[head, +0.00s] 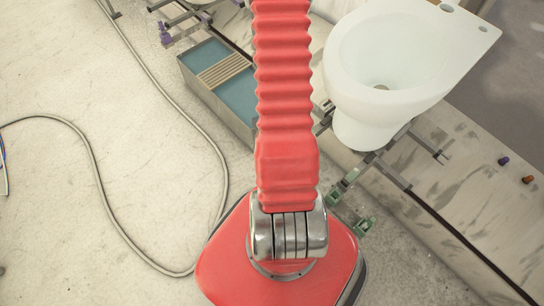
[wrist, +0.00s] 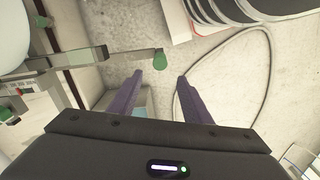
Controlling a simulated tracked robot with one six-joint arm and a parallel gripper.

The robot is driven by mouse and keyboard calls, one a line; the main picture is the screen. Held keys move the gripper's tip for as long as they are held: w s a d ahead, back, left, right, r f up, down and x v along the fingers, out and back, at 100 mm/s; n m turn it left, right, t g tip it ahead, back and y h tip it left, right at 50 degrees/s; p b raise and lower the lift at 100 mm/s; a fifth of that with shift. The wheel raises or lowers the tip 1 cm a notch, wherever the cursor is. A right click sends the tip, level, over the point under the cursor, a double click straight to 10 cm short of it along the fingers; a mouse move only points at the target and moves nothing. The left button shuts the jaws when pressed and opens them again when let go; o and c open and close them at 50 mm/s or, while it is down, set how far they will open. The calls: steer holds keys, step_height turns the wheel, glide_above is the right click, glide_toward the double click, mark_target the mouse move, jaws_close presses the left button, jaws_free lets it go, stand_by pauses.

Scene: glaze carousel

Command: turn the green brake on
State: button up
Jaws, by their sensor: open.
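In the wrist view a green knob (wrist: 160,60) caps the end of a grey bar that reaches in from the left. My gripper (wrist: 160,76) is open and empty. Its two purple fingers point up the picture, and the knob shows just beyond and between their tips; I cannot tell the distance. In the head view green parts show on the metal frame under the white toilet bowl (head: 375,60): one green piece (head: 339,193) and a lower green piece (head: 365,227). Which of these is the knob, and whether the brake is on, I cannot tell.
A tank (head: 232,85) of blue-grey liquid with a slatted rack stands left of the bowl. A hose (head: 95,160) loops over the open floor on the left. A purple cap (head: 503,161) and an orange cap (head: 528,180) lie on the ledge at right.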

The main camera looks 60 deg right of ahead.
steer(key=shift+f, duration=0.1)
steer(key=shift+f, duration=6.8)
steer(key=shift+c, duration=0.5)
jaws_close()
steer(key=shift+a, duration=0.15)
